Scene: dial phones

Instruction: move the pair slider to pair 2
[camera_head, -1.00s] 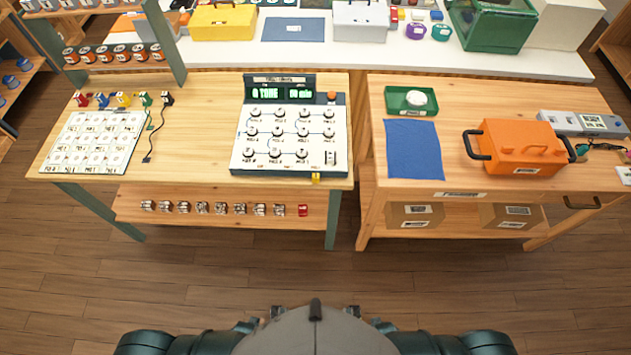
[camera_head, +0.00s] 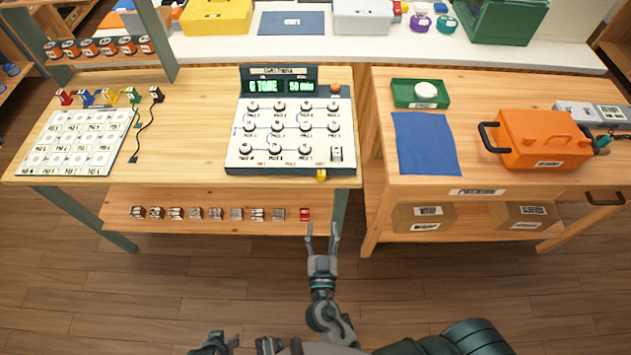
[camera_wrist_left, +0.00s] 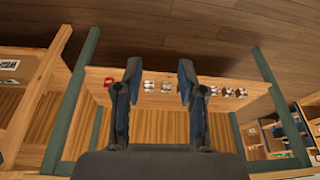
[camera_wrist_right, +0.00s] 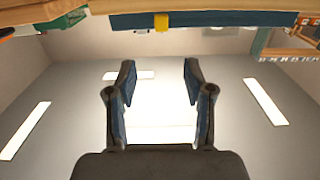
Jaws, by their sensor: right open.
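The white panel (camera_head: 290,140) with several round knobs and a green-lit display (camera_head: 278,87) sits on the left table. A yellow tab (camera_head: 321,175) sticks out at its front edge, right of centre; it also shows in the right wrist view (camera_wrist_right: 161,22). A small pale slot or switch (camera_head: 336,154) is at the panel's lower right. I cannot tell which is the pair slider, nor its setting. My right gripper (camera_head: 322,232) is open and empty, in front of the table and apart from the panel. My left gripper (camera_wrist_left: 160,67) is open and empty, low near my body.
Several small blocks (camera_head: 196,214) line the shelf under the left table. A white card grid (camera_head: 78,140) and a black cable (camera_head: 143,140) lie left of the panel. The right table holds a blue cloth (camera_head: 425,143), green tray (camera_head: 402,95) and orange case (camera_head: 545,138).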

